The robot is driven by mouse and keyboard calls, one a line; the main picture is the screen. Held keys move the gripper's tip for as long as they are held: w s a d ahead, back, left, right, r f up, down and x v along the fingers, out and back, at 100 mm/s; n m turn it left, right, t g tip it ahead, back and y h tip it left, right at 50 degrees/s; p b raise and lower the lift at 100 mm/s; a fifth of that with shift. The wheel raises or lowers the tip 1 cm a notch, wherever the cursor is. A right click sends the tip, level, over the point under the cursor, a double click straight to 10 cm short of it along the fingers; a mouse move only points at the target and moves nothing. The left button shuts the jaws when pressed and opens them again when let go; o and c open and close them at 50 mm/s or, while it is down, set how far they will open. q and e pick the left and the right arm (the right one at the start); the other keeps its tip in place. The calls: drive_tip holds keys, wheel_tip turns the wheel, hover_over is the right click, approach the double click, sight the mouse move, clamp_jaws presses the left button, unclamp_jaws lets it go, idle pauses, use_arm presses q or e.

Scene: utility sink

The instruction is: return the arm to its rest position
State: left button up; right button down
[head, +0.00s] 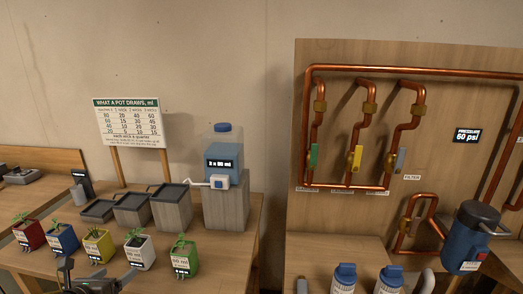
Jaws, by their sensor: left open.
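My left gripper (98,277) shows at the bottom left edge of the head view. Its fingers are open and apart, with nothing seen between them. It is low in front of the yellow pot (98,246) and the white pot (139,250). I cannot tell whether it touches either pot. The rest of my left arm is cut off by the bottom edge. My right gripper is not in view.
Red (28,235), blue (62,239) and green (184,259) pots hold seedlings. Grey bins (171,208) and a water dispenser (222,165) stand behind. At right are a copper-pipe board (335,130), a blue canister (466,240) and blue-capped bottles (344,279). A gap separates the benches.

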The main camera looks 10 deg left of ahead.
use_arm(q)
drive_tip(key=s+d+f+n+g+y, duration=0.1)
drive_tip(key=s+d+f+n+g, duration=0.25)
drive_tip(key=s+f+n, duration=0.45)
drive_tip(key=s+d+f+n+g, duration=0.2)
drive_tip(key=s+d+f+n, duration=0.25)
drive_tip(key=n, duration=0.45)
drive_tip(key=s+d+f+n+g+h, duration=0.2)
drive_tip(key=s+d+f+n+g, duration=0.2)
drive_tip(key=s+d+n, duration=0.85)
wheel_tip(320, 180, down, 28)
drive_tip(key=n+g, duration=0.2)
drive_tip(key=s+a+f, duration=0.3)
drive_tip(key=s+f, duration=1.1)
drive_tip(key=s, duration=0.2)
drive_tip(key=shift+f+g, duration=0.15)
drive_tip(key=shift+g, duration=0.2)
